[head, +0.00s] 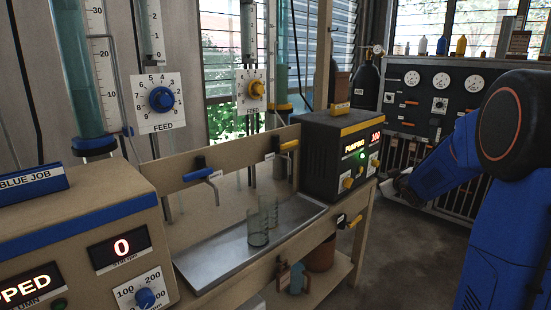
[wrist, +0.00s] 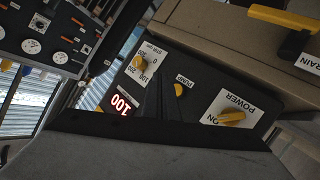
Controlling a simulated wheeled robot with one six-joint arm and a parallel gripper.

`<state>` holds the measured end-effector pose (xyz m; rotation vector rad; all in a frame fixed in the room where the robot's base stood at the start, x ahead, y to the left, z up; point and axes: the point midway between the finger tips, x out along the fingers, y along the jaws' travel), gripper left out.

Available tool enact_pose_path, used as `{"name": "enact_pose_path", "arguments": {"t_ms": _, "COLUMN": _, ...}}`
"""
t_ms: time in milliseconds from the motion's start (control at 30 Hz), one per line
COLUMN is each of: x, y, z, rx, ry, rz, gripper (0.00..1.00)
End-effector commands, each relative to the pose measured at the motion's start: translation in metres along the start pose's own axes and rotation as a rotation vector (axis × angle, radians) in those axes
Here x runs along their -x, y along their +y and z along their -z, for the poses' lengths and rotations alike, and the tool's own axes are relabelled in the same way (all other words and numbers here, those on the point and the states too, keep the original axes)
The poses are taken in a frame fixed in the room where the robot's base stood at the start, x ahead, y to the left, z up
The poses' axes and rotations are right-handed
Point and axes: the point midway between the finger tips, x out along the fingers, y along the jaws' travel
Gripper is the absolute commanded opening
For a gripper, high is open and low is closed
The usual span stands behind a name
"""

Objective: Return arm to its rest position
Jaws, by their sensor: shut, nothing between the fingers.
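My blue arm (head: 460,150) is at the right of the head view, bent, with its gripper (head: 393,187) small and partly hidden by the arm, just right of the black pump box (head: 338,160). In the wrist view my gripper's dark fingers (wrist: 172,90) are together and empty. They appear in front of the pump box panel (wrist: 190,105), seen upside down; I cannot tell how far apart they are.
The bench (head: 362,215) holds a metal tray (head: 215,262) with glass beakers (head: 258,228). A yellow-handled tap (head: 287,146) and a blue-handled tap (head: 200,173) overhang it. A gauge panel (head: 440,95) stands behind my arm. Floor (head: 395,260) is clear right of the bench.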

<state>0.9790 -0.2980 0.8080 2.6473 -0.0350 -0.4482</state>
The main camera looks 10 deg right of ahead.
Motion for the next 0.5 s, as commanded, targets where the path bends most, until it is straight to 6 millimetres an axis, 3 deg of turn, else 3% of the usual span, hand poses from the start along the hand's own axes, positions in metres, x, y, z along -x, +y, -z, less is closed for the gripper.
{"name": "enact_pose_path", "arguments": {"t_ms": 200, "x": 0.048, "y": -0.016, "z": 0.015, "rx": -0.036, "ry": -0.089, "rz": -0.030, "gripper": 0.00}}
{"name": "enact_pose_path", "arguments": {"t_ms": 500, "x": 0.139, "y": -0.054, "z": 0.014, "rx": -0.123, "ry": -0.261, "rz": -0.044, "gripper": 0.00}}
